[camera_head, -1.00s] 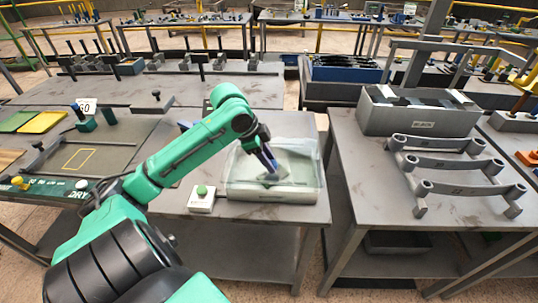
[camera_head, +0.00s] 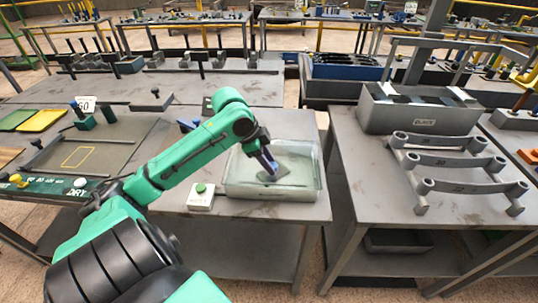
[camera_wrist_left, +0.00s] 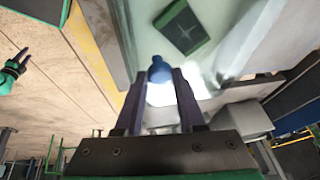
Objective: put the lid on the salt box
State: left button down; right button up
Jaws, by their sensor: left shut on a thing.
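The salt box (camera_head: 230,192) is a clear, pale-green-tinted box on the middle table. My left gripper (camera_head: 269,168) reaches down over it, its fingers shut on a blue knob (camera_wrist_left: 160,70) that shows between the fingertips in the left wrist view. The lid (camera_wrist_left: 150,25) under the knob looks see-through, so its edge is hard to separate from the box. I cannot tell whether it touches the rim all round. A dark green-edged square (camera_wrist_left: 183,27) shows through the clear surface. My right gripper is not in view.
A grey bin (camera_head: 420,110) and several grey bar brackets (camera_head: 450,160) occupy the right table. A dark board (camera_head: 90,150) lies on the left. A gap separates the middle and right tables.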

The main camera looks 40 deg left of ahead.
pick_arm(q)
jog(key=shift+f, duration=0.35)
grip_release()
jog(key=shift+f, duration=0.1)
notch_tip(320, 180, up, 7)
jog(key=p, duration=0.9)
dwell(0.5)
